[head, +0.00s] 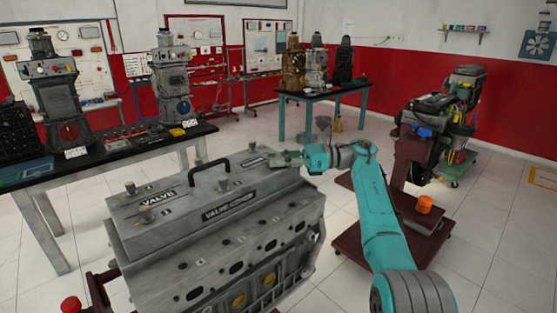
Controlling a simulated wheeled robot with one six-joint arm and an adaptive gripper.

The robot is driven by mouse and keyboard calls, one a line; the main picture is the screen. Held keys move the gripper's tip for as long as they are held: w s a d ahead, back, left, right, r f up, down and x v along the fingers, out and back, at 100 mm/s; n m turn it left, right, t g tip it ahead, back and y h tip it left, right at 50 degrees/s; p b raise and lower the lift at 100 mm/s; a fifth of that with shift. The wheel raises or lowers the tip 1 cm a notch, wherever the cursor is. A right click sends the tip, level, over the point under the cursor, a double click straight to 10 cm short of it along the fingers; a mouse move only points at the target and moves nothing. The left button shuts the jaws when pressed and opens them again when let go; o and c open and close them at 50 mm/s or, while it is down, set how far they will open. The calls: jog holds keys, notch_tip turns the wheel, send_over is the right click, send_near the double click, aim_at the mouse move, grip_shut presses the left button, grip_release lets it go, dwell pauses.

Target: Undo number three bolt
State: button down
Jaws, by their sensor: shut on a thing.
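The grey valve cover (205,205) sits on top of a grey engine block (215,268) and carries "VALVE COVER" lettering and a black handle. Several bolts stand upright on it: one at the back left (130,187), one at the front left (146,214), one near the middle (223,184) and one at the back right (252,147). No numbers are readable on them. My gripper (283,159) reaches in from the right and is shut at the cover's right end. The bolt between its fingers is mostly hidden by them.
A black-topped bench (105,158) with engine models stands behind at the left. A teal table (322,93) with several more models is at the back. A dark red stand (415,215) with an orange item is at the right. Floor between is clear.

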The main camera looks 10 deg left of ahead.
dwell(0.6)
jog(key=c, duration=1.1)
grip_release()
jog(key=shift+o, duration=0.2)
jog(key=v, duration=0.5)
jog(key=shift+w, duration=0.1)
jog(key=shift+v, duration=1.2)
